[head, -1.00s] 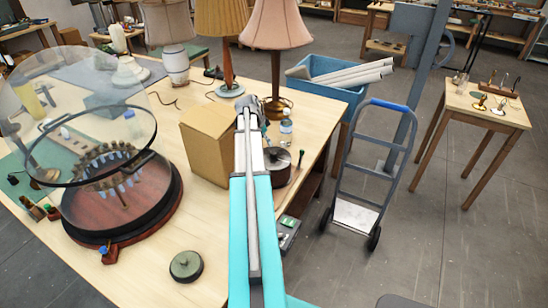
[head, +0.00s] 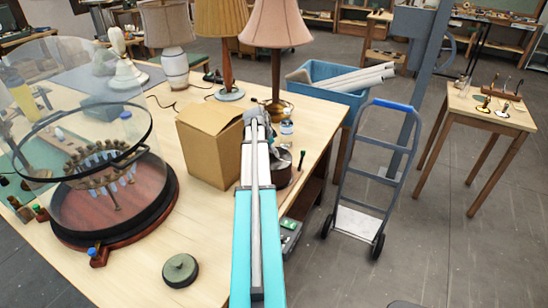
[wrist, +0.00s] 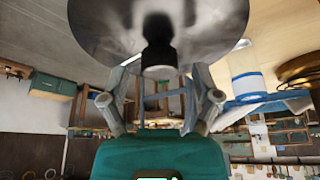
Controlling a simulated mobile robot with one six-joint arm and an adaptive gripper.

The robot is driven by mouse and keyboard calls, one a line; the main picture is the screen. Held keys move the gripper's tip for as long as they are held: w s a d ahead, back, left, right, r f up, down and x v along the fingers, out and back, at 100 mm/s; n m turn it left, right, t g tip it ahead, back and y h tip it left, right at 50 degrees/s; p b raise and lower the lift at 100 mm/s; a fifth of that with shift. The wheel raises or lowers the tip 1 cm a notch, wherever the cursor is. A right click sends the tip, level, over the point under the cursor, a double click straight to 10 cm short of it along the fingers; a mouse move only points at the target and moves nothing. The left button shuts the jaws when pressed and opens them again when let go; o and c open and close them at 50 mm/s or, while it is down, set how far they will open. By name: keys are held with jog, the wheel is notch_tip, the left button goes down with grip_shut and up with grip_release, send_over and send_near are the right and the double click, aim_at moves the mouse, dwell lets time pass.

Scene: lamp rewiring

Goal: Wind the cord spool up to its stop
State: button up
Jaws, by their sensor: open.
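The cord spool is a dark, round drum (head: 280,172) near the right edge of the workbench, with a small upright knob on its right side. My arm hides part of it in the head view. In the wrist view a large grey metal disc (wrist: 95,22), apparently the spool, fills the top, with a dark knob (wrist: 158,45) on it. My gripper (wrist: 160,82) is open, and its fingers are on either side of the knob's end in the picture. I cannot tell whether they touch it. The gripper (head: 257,122) looks small and partly unclear in the head view.
A cardboard box (head: 212,150) stands close left of my gripper. A bottle (head: 286,133) and a pink-shaded lamp (head: 276,60) stand behind. A glass-domed device (head: 110,190) and a round green-grey lid (head: 180,270) are left. A hand truck (head: 366,190) stands right of the bench.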

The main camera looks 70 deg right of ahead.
jog(key=shift+s+d+f+b, duration=0.1)
jog(key=shift+f+b, duration=0.1)
jog(key=shift+f, duration=0.15)
jog(key=shift+s+d+f+b, duration=0.1)
jog(key=shift+f+b, duration=0.1)
jog(key=shift+f, duration=0.15)
jog(key=shift+c, duration=0.2)
grip_shut()
